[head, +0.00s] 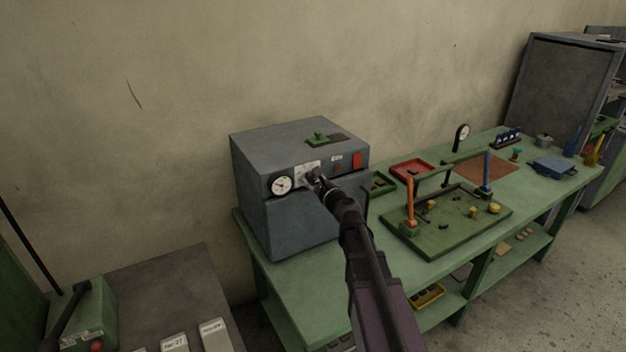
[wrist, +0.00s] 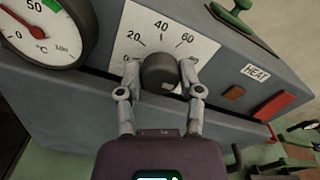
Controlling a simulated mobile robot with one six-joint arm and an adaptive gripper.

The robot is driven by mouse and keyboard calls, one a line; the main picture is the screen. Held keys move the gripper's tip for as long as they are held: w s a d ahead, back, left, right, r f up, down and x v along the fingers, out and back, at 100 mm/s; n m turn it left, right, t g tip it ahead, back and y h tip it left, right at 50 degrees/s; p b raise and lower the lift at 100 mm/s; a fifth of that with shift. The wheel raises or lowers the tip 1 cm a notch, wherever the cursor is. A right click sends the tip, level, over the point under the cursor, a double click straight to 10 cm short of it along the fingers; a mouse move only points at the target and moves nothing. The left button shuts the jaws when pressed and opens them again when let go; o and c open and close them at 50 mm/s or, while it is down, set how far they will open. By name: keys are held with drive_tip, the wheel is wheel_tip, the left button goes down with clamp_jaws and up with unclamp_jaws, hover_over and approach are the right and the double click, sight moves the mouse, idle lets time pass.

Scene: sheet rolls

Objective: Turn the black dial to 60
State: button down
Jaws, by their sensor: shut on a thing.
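The black dial (wrist: 159,72) is on the front panel of the grey box-shaped machine (head: 296,215), in front of a white scale plate (wrist: 130,40). In the wrist view the numbers 20, 40 and 60 show on the plate; the lower marks are partly covered by my fingers. My gripper (wrist: 160,80) is shut on the dial, one finger on each side. No pointer on the dial is clear, so its setting cannot be read. In the head view my gripper (head: 316,181) reaches the panel and covers most of the dial.
A round °C gauge (wrist: 42,30) is left of the dial. A HEAT label (wrist: 257,72), an orange button (wrist: 233,92) and a red switch (wrist: 273,105) are to the right. A green handle (head: 319,138) is on top. A green tray (head: 445,246) with posts stands on the bench.

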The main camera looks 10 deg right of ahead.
drive_tip(key=n, duration=1.3)
drive_tip(key=shift+a, duration=0.1)
idle(0.4)
drive_tip(key=shift+c, duration=1.3)
unclamp_jaws()
drive_tip(key=shift+s, duration=0.1)
drive_tip(key=v, duration=1.1)
drive_tip(key=shift+s, duration=0.35)
